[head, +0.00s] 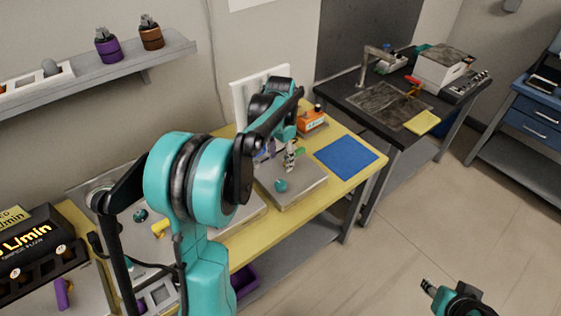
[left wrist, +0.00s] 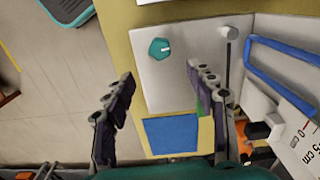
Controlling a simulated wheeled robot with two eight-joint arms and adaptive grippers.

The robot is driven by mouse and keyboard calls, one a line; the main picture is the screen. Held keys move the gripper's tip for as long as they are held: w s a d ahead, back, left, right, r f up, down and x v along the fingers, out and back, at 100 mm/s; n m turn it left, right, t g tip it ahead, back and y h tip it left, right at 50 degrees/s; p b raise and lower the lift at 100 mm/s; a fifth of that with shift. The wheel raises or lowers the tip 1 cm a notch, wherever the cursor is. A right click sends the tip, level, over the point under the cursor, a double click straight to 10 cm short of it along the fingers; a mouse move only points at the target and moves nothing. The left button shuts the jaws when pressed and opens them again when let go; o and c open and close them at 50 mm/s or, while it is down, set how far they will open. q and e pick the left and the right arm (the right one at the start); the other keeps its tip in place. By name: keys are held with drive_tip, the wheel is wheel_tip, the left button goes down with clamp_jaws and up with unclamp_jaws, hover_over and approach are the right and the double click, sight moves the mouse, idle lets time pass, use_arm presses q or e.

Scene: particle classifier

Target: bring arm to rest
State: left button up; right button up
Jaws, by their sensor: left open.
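My left gripper (head: 290,160) hangs over the yellow workbench (head: 345,183), above a light grey plate device (head: 300,192) with a teal knob (head: 281,185). In the left wrist view, my left gripper (left wrist: 160,75) is open, its two fingers wide apart with nothing held between them. The teal knob (left wrist: 160,49) shows beyond the fingertips, apart from them. My teal left arm (head: 190,180) is bent and hides part of the bench. My right gripper (head: 430,288) shows small at the lower right over the floor; whether its jaws are open is unclear.
A blue mat (head: 346,157) lies on the bench's right end, near an orange device (head: 312,121). A wall shelf (head: 110,66) holds purple and brown bottles. A black sink table (head: 365,103) stands behind right. The floor (head: 420,220) at right is clear.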

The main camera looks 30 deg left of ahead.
idle(0.3)
use_arm(q)
drive_tip(key=s+d+r+n+t, duration=0.25)
drive_tip(key=s+d+r, duration=0.25)
drive_tip(key=s+d, duration=0.35)
drive_tip(key=s+d+f+n+t, duration=0.1)
drive_tip(key=s+d+f+t, duration=0.1)
drive_tip(key=s+d+t, duration=0.2)
drive_tip(key=s+d, duration=0.3)
drive_tip(key=s, duration=0.3)
drive_tip(key=shift+s+f+t, duration=0.25)
drive_tip(key=shift+f+t, duration=0.1)
